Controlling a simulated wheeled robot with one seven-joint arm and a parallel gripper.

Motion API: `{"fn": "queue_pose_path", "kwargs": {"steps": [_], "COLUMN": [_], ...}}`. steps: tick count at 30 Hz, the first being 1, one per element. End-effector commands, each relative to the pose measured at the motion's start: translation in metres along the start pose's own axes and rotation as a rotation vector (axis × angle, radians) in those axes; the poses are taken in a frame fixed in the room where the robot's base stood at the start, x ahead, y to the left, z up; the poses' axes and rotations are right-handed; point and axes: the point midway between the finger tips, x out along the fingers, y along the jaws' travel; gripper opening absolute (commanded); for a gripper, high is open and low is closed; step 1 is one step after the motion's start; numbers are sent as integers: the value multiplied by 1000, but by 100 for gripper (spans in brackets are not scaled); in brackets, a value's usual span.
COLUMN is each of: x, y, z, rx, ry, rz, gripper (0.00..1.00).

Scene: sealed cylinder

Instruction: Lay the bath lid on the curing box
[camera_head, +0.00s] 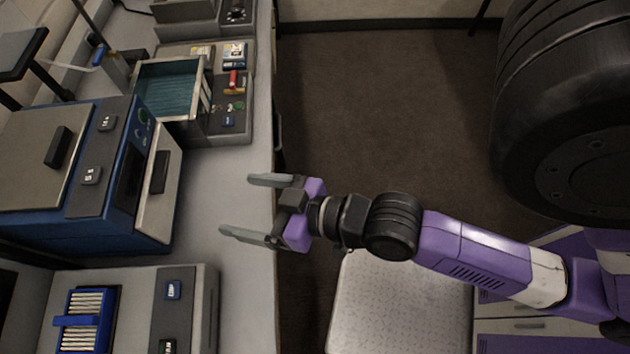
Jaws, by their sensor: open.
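A grey plate with a black handle (30,150) lies flat on top of the blue box (50,232) at the left; I take these for the bath lid and the curing box. A second pale panel with a dark handle (158,205) is at the box's right side; I cannot tell whether it is a door. The bath (172,88) behind stands uncovered, with teal liquid in it. My gripper (249,208) is open and empty over the bench's right edge, right of the box and apart from it.
The bench (215,165) is bare between the box and its right edge. A unit with a blue rack (88,318) is at the front left. Small items, including a red-handled one (233,80), lie beside the bath. A pale perforated surface (400,305) is below my arm.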

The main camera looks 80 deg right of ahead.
Motion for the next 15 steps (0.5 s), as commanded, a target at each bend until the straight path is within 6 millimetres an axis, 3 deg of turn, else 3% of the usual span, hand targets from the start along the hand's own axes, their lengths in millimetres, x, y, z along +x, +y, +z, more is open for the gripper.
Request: {"fn": "queue_pose_path", "kwargs": {"steps": [3,9,15], "x": [-42,-98,-123], "y": [1,1,-2], "z": [19,26,24], "rx": [-44,-117,-153], "ry": [2,34,54], "rz": [5,-21,-47], "gripper": [87,87,87]}}
